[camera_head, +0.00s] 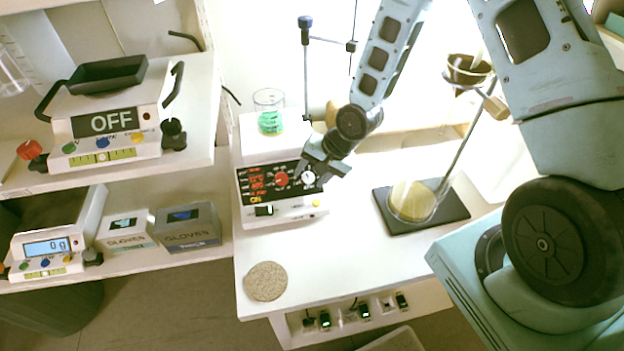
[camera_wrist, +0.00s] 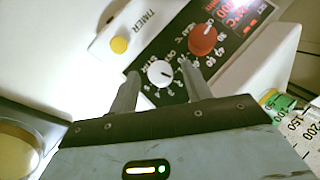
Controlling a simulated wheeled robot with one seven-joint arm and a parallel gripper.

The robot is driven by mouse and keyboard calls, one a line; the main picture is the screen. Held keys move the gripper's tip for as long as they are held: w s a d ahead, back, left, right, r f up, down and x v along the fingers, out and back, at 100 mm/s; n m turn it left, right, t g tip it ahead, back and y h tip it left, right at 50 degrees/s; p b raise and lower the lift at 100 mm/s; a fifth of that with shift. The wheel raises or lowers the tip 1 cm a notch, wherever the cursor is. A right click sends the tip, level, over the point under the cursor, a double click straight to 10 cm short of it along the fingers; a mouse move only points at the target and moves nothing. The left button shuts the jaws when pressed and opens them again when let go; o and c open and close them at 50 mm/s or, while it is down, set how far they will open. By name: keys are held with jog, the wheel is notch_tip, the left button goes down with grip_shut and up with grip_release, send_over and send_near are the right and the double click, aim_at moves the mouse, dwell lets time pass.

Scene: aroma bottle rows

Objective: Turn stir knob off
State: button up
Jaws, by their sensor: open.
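The hot plate stirrer (camera_head: 282,217) stands on the white bench, with a black front panel showing lit red digits. Its white stir knob (camera_head: 308,178) is at the panel's right side and also shows in the wrist view (camera_wrist: 160,73). A red heat knob (camera_head: 281,180) is beside it, and in the wrist view (camera_wrist: 203,40) it is up and right of the white one. My gripper (camera_head: 314,170) is at the panel's right end. In the wrist view its open fingers (camera_wrist: 163,76) appear either side of the white knob, with gaps; contact cannot be told.
A beaker of green liquid (camera_head: 269,121) stands on the stirrer. To the right are a stand base (camera_head: 455,212) with a glass vessel (camera_head: 412,201) and a funnel (camera_head: 468,72). A cork disc (camera_head: 265,281) lies in front. Scales and glove boxes (camera_head: 188,228) sit on left shelves.

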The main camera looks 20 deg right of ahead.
jog(key=shift+f, duration=0.1)
jog(key=c, duration=1)
jog(key=shift+a, duration=0.15)
jog(key=shift+w+a+n+g+h, duration=0.1)
jog(key=shift+n+g+h, duration=0.2)
jog(key=shift+n+h, duration=0.3)
jog(key=shift+w+a+n+g+h, duration=0.1)
jog(key=shift+n+g+h, duration=0.2)
jog(key=shift+n+h, duration=0.25)
jog(key=n+h, duration=0.1)
jog(key=n+h+b, duration=0.1)
jog(key=n+h, duration=0.1)
jog(key=shift+a+g+b, duration=0.3)
jog(key=shift+g, duration=0.1)
jog(key=n+h, duration=0.3)
jog(key=shift+a+b, duration=0.15)
jog(key=shift+b, duration=0.2)
jog(key=shift+a+f+n+h, duration=0.1)
jog(key=shift+a+n+h, duration=0.05)
jog(key=shift+n+h, duration=1.1)
jog(key=shift+t, duration=0.3)
